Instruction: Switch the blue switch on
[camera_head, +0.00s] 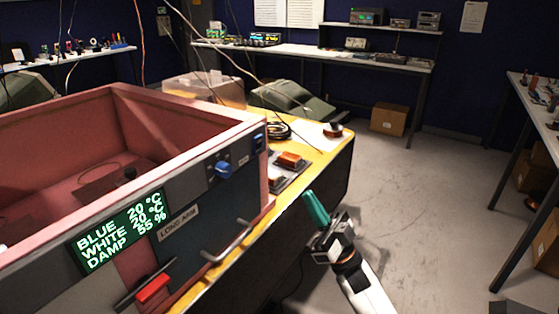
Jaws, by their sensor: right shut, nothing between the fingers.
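The pink foam enclosure (70,112) stands at the left with a dark grey front panel. A blue knob-like part (223,170) sits on the panel's right part, and a smaller blue part (258,138) is near its right end. I cannot tell which is the blue switch, or its position. A green display (120,232) reads BLUE 20 °C, WHITE 20 °C, DAMP 55 %. My right gripper (312,200) has teal fingers, shut and empty, to the right of the panel and apart from it. My left gripper is out of view.
The yellow-edged bench (312,165) holds orange-topped devices (290,160). Open floor (420,200) lies to the right, before a side table (528,110).

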